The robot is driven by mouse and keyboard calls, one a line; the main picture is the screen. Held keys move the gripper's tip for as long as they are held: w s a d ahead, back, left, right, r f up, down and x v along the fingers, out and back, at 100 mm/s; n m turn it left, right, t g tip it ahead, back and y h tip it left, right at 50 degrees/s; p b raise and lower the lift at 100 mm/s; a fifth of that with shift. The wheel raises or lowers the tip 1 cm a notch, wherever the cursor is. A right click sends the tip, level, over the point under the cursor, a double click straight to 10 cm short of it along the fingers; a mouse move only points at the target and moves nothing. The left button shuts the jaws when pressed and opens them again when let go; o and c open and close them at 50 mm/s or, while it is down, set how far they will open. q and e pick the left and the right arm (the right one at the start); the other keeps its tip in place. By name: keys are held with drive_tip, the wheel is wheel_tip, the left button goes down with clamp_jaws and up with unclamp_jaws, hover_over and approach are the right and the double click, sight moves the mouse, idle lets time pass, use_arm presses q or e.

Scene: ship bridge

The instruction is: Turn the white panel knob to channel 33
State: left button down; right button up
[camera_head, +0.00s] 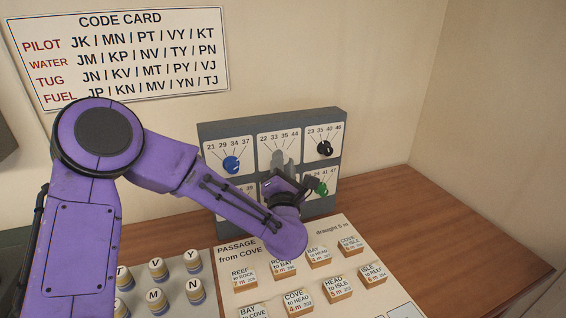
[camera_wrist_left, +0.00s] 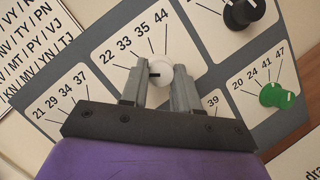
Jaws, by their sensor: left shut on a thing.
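The white knob (camera_wrist_left: 160,74) sits on a panel card (camera_wrist_left: 120,30) marked 22, 33, 35 and 44. My left gripper (camera_wrist_left: 157,82) is shut on the knob, one finger on each side, as the left wrist view shows. A short dark mark on the knob points left in that view, toward the 22 side; its exact alignment with a line is unclear. In the head view my left gripper (camera_head: 284,159) is in front of the upper middle card (camera_head: 279,135), and the knob is hidden behind it. My right gripper is not in view.
The grey panel (camera_head: 270,123) also carries a blue knob (camera_head: 231,164), a black knob (camera_head: 324,148) and a green knob (camera_head: 321,188) close by. A passage board (camera_head: 330,229) with several blocks lies in front. A code card (camera_head: 130,55) hangs on the wall. The wooden desk (camera_head: 400,210) is clear at right.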

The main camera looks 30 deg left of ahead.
use_arm(q)
drive_tip(key=shift+r+m+g+h+p, duration=0.2)
drive_tip(key=shift+m+h+p, duration=0.25)
drive_tip(key=shift+m+p, duration=0.55)
drive_tip(key=shift+r+m+g+h+p, duration=0.15)
drive_tip(key=shift+m+h+p, duration=0.25)
drive_tip(key=shift+m+p, duration=0.65)
drive_tip(key=shift+r+m+g+h+p, duration=0.1)
drive_tip(key=shift+m+g+h+p, duration=0.3)
drive_tip(key=shift+m, duration=1.05)
drive_tip(key=c, duration=0.9)
unclamp_jaws()
drive_tip(key=shift+a, duration=0.1)
drive_tip(key=shift+c, duration=0.2)
drive_tip(key=shift+o, duration=0.5)
drive_tip(key=shift+w+f, duration=0.15)
drive_tip(key=shift+f, duration=0.1)
drive_tip(key=b+v, duration=0.3)
drive_tip(key=v, duration=0.7)
drive_tip(key=shift+s, duration=0.25)
